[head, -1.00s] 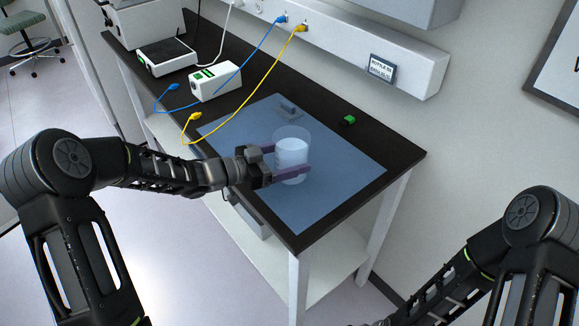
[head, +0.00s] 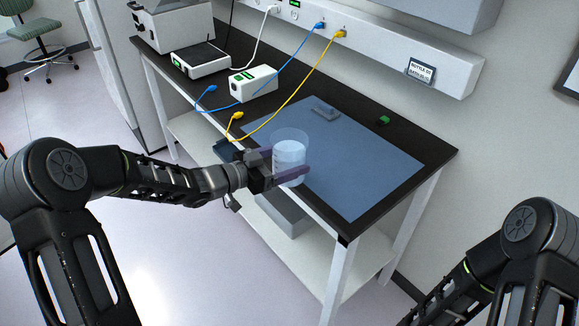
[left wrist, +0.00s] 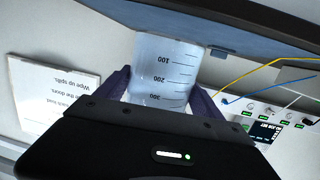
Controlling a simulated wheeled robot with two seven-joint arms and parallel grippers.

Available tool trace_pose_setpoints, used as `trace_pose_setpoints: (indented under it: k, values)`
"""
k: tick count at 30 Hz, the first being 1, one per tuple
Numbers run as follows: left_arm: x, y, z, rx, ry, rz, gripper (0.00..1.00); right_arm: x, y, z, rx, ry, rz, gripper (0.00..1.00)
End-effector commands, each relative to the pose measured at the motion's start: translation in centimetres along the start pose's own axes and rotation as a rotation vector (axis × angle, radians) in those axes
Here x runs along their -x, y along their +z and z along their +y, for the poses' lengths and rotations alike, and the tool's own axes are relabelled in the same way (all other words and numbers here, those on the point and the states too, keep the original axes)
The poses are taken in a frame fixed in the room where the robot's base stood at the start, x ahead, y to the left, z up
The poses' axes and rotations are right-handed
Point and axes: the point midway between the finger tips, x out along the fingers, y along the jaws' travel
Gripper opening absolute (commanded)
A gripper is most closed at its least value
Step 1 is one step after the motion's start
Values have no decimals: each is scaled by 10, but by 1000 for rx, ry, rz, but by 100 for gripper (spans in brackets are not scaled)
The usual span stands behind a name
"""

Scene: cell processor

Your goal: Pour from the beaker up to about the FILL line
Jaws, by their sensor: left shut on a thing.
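A clear beaker (head: 290,160) with pale liquid is held by my left gripper (head: 286,174) near the front edge of the bench. The gripper's purple fingers are shut on either side of the beaker, which looks roughly upright. In the left wrist view the beaker (left wrist: 165,72) shows graduation marks reading 100, 200 and 300, and the fingers (left wrist: 160,85) flank it. No FILL line can be made out. My right arm shows at the lower right of the head view, but its gripper is out of view.
A blue mat (head: 375,165) covers the right part of the black bench (head: 435,158). On it lies a small grey block (head: 325,110); a green item (head: 383,120) sits behind. A white box (head: 253,83) and blue and yellow cables are at left. The mat's middle is clear.

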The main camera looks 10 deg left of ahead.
Motion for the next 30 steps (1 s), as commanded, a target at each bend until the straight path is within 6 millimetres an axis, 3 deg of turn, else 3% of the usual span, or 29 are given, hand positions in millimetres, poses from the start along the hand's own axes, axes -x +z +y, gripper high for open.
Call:
trace_pose_setpoints:
  k: [9,17,24,30]
  values:
    - [1,-18,-16,25,-171,3,4,0,-1,0,-1,0,2,36]
    - [10,-16,-29,54,-357,2,4,0,-1,0,0,0,1,36]
    - [36,22,-38,99,-636,-2,4,0,-1,0,0,0,1,36]
    - [55,47,-30,116,-777,1,4,0,-1,0,0,0,1,36]
